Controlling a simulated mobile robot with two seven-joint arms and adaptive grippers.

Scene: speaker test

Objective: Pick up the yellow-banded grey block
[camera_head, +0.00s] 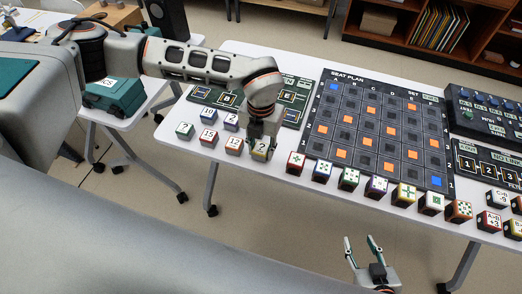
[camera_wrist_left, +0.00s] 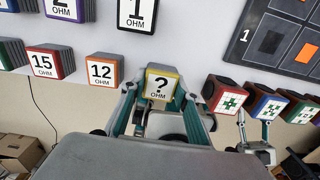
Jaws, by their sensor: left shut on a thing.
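The yellow-banded grey block (camera_head: 260,151) has a white label with a question mark and is at the table's front edge. In the left wrist view the yellow-banded block (camera_wrist_left: 161,86) sits between the two fingers, with its label facing the camera. My left gripper (camera_head: 262,142) reaches down over it and is shut on it. I cannot tell whether the block is clear of the table. My right gripper (camera_head: 361,241) is open and empty, in front of the table and away from the blocks.
The 12 ohm block (camera_head: 233,145) stands just left of the held block, with the 15 ohm block (camera_head: 208,138) beyond. The red-banded block (camera_head: 296,164) starts a row to the right. The seat plan board (camera_head: 385,125) lies behind.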

